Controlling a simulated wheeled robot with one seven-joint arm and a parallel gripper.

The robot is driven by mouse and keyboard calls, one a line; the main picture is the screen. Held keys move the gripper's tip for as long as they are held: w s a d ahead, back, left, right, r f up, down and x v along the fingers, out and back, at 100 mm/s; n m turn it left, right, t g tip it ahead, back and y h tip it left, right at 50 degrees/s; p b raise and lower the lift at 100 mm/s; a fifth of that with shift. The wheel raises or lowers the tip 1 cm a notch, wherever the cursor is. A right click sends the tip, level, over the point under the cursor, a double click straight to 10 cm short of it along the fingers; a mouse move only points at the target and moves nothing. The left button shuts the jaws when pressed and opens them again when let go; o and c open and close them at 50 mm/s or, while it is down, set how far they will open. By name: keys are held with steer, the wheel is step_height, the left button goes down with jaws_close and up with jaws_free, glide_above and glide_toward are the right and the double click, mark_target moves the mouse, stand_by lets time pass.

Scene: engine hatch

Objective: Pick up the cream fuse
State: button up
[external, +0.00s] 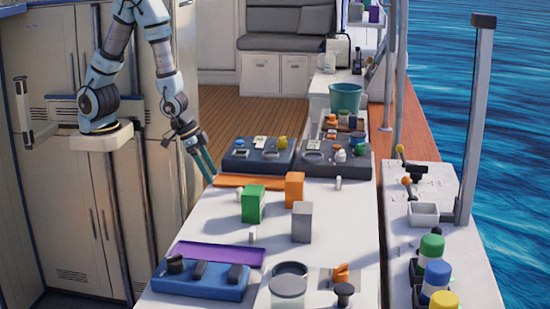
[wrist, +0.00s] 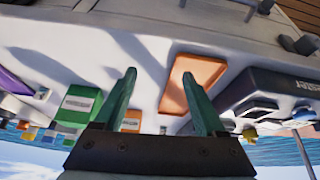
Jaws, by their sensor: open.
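My gripper (external: 207,170) is open and empty above the left edge of the white worktop, beside the orange tray (external: 240,181). Its two green fingers (wrist: 159,75) stand apart in the wrist view, with bare worktop and the tray's edge beyond them. Two small pale upright pieces stand on the worktop in the external view: one right of the orange block (external: 338,183), one in front of the green block (external: 252,236). Either could be the cream fuse; at this size I cannot tell which. My gripper is apart from both.
A green block (external: 253,203), an orange block (external: 295,189) and a grey block (external: 302,222) stand mid-worktop. Dark panels (external: 258,167) with small parts lie behind. A purple tray (external: 218,255) and a blue panel (external: 200,280) lie in front. Bare worktop surrounds the blocks.

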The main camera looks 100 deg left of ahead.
mark_target(239, 195)
steer(key=w+t, duration=0.1)
steer(key=w+f+t+p, duration=0.1)
steer(key=w+t+y+p, duration=0.1)
steer(key=shift+w+d+f, duration=0.1)
steer(key=shift+w+f, duration=0.1)
steer(key=shift+f, duration=0.1)
steer(key=shift+w+d+t+p, duration=0.1)
steer(key=shift+w+t+p, duration=0.25)
steer(key=shift+t, duration=0.15)
steer(key=shift+w+d+t+p, duration=0.15)
steer(key=shift+d+t+p, duration=0.15)
steer(key=shift+t, duration=0.1)
steer(key=d+t, duration=0.1)
steer(key=d+m+t+h+p, duration=0.1)
steer(key=d+t+h, duration=0.1)
steer(key=d, duration=0.1)
steer(key=shift+s+r+m, duration=0.3)
steer(key=shift+r, duration=0.05)
steer(key=shift+w+d+f+t+b, duration=0.15)
steer(key=shift+w+f+t+b, duration=0.3)
steer(key=shift+b, duration=0.7)
steer(key=shift+w+g+b, duration=0.25)
steer(key=shift+w+b, duration=0.45)
steer(key=shift+b, duration=0.2)
